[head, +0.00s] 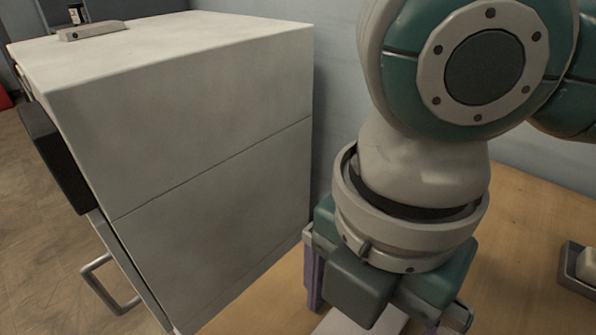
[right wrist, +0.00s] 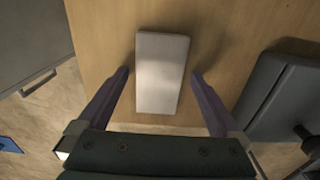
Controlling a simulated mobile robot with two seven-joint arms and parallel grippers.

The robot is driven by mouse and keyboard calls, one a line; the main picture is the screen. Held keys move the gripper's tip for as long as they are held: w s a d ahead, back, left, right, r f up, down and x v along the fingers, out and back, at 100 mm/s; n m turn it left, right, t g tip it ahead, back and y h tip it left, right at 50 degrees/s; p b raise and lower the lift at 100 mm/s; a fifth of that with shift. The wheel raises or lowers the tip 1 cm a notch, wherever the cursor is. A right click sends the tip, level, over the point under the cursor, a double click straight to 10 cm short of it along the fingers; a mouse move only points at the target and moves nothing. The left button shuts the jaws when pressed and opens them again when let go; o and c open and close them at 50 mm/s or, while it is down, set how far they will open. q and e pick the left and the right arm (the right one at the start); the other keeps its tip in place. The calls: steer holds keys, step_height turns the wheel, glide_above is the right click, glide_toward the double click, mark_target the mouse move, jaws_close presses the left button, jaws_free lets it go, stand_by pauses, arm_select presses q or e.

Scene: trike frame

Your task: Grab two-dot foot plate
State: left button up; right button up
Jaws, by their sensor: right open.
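A pale grey flat rectangular plate (right wrist: 161,72) lies on the wooden table, and a bit of it also shows at the bottom of the head view (head: 358,324). I cannot make out any dots on it, so I cannot confirm that it is the two-dot foot plate. My right gripper (right wrist: 160,76) is open, with one purple finger on each side of the plate and a gap to both edges. In the head view my right gripper (head: 375,312) points down over the table and hides most of the plate. My left gripper is in neither view.
A large white cabinet (head: 200,130) with a handle stands left of my right arm in the head view. A dark grey object (right wrist: 284,98) lies right of the plate in the right wrist view.

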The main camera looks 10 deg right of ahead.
jaws_close()
stand_by(0.8)
